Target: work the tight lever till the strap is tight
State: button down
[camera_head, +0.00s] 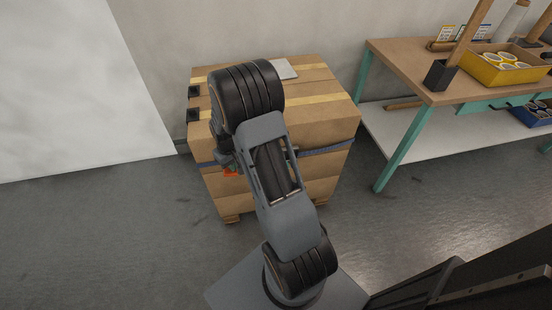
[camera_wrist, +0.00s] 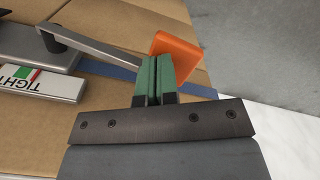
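The tight lever is a grey bar (camera_wrist: 90,48) with an orange handle (camera_wrist: 173,52), running from a grey ratchet body (camera_wrist: 35,48). The orange handle also shows low on the carton's front in the head view (camera_head: 231,173). My gripper (camera_wrist: 155,62) has its two green fingers close together, in front of the bar's end and the handle. I see nothing between the fingertips; contact with the lever cannot be told. A blue strap (camera_head: 326,149) crosses the carton (camera_head: 325,122) and shows behind my gripper (camera_wrist: 106,70). A white plate marked TIGHT (camera_wrist: 35,84), with red and green patches, lies beside the ratchet.
The carton stands on a wooden pallet (camera_head: 232,218). A workbench with green legs (camera_head: 405,146) stands at right, carrying a yellow bin (camera_head: 497,74). Bare grey floor (camera_head: 100,235) lies to the left. My arm hides much of the carton's front.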

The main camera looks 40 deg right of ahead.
jog(key=shift+f+b, duration=2)
jog(key=shift+f, duration=1)
notch_tip(320, 180, up, 11)
jog(key=p, duration=0.8)
jog(key=shift+f, duration=0.1)
notch_tip(320, 180, up, 4)
jog(key=p, duration=0.3)
notch_tip(320, 180, up, 14)
jog(key=p, duration=0.1)
jog(key=shift+f, duration=0.1)
